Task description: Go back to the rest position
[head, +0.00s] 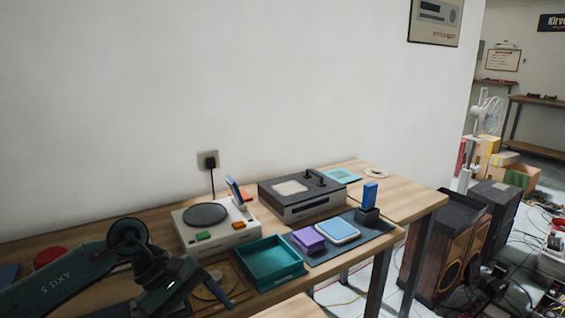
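My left arm comes in from the lower left with its gripper (212,292) low over the front of the wooden table (384,190). A dark finger points down and right, left of the teal tray (272,262) and in front of the white player. The opening between the fingers is not clear, and I see nothing held. My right gripper is out of view.
A white player (236,232) with a dark disc and a dark hifi unit (302,204) stand along the wall. A dark mat (370,228) holds purple and blue-white boxes and a blue item in a holder. Speakers (441,256) and cables crowd the floor at right.

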